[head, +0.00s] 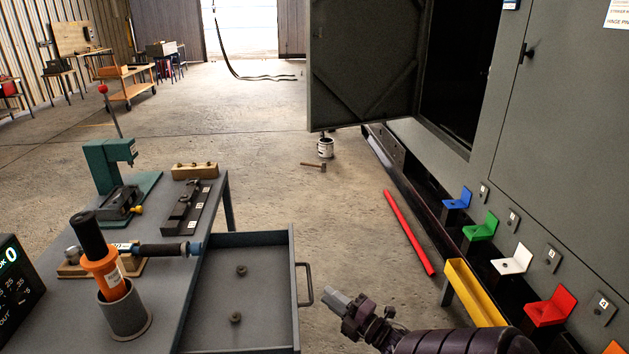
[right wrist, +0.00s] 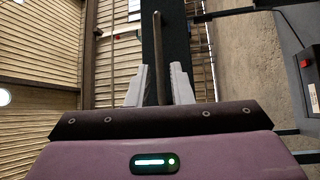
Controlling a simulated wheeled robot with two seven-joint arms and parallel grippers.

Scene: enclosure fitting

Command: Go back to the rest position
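My right gripper (head: 341,301) is in the lower middle of the head view, its light grey fingers pointing left toward the drawer handle (head: 308,285). In the right wrist view its two fingers (right wrist: 159,88) stand apart, with the handle bar (right wrist: 157,50) showing between them. In the head view there is a small gap between the fingertips and the handle, and nothing is held. The grey drawer (head: 262,270) is pulled out from the bench, with two small round parts (head: 241,270) in it. My left gripper is in neither view.
The bench (head: 185,265) carries a green press (head: 105,165), an orange-and-black tool (head: 100,262) in a grey cup and other fixtures. A dark cabinet (head: 560,110) with an open door (head: 362,60) stands right. A red bar (head: 409,232), hammer (head: 315,166) and bucket (head: 325,148) lie or stand on the floor.

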